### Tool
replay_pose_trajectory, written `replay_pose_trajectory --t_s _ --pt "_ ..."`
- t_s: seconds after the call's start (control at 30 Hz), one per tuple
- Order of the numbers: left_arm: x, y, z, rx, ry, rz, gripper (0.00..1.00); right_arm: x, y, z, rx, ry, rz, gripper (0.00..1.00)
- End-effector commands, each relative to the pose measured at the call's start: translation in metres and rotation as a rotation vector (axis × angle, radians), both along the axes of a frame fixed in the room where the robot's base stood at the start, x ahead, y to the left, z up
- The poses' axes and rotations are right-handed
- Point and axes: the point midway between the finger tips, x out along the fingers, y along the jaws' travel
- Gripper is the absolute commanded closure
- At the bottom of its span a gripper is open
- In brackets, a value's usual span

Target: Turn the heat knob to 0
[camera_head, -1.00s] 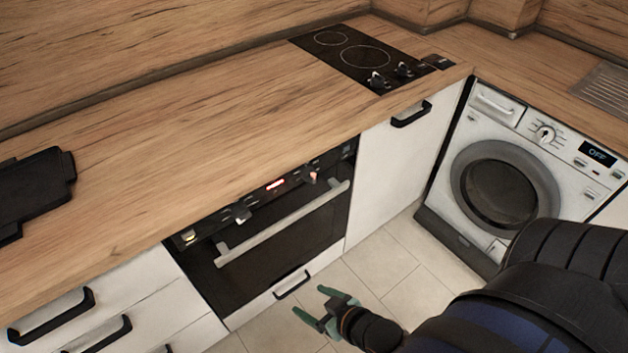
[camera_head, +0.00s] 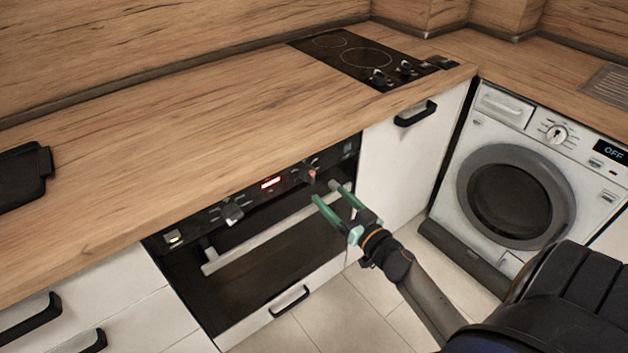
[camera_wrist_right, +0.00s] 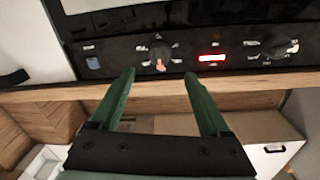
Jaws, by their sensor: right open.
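The black oven panel (camera_head: 262,196) has two dark knobs with a red display between them. The right knob (camera_head: 307,174) has a reddish mark. It also shows in the wrist view (camera_wrist_right: 160,55), just beyond and between my fingertips. The left knob (camera_head: 232,211) shows at the right of the wrist view (camera_wrist_right: 280,48). I cannot read which one is labelled heat or the settings. My right gripper (camera_head: 326,193) has green fingers spread open and empty, just short of the right knob, near the oven handle. My left gripper is not in view.
The oven's bar handle (camera_head: 265,238) runs below the panel. The wooden worktop (camera_head: 180,150) overhangs above it. A black hob (camera_head: 365,60) with its own knobs is set in the worktop. A washing machine (camera_head: 510,190) stands at right. A black tray-like object (camera_head: 22,178) lies at left.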

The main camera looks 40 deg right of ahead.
Motion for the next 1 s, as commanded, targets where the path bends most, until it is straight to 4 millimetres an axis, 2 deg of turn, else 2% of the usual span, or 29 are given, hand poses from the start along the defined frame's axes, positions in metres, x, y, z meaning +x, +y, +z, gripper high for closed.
replay_pose_trajectory --t_s 0.03,0.2,0.4,0.6,0.87,1.0 --pt "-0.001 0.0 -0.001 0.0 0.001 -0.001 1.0 0.012 0.0 0.002 -0.001 -0.004 0.001 0.2" --pt "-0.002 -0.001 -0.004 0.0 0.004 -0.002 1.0 0.044 -0.001 0.0 0.0 -0.002 0.001 0.2" --pt "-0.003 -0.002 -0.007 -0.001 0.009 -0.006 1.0 0.07 -0.001 0.0 0.0 -0.001 0.0 0.2" --pt "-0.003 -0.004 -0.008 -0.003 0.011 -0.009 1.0 0.08 -0.002 -0.001 0.0 0.001 -0.001 0.2" --pt "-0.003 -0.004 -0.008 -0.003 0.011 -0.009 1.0 0.081 -0.002 0.0 0.0 0.001 -0.001 0.2" --pt "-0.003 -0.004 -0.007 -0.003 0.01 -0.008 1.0 0.081 -0.002 0.0 0.0 0.001 -0.001 0.34"
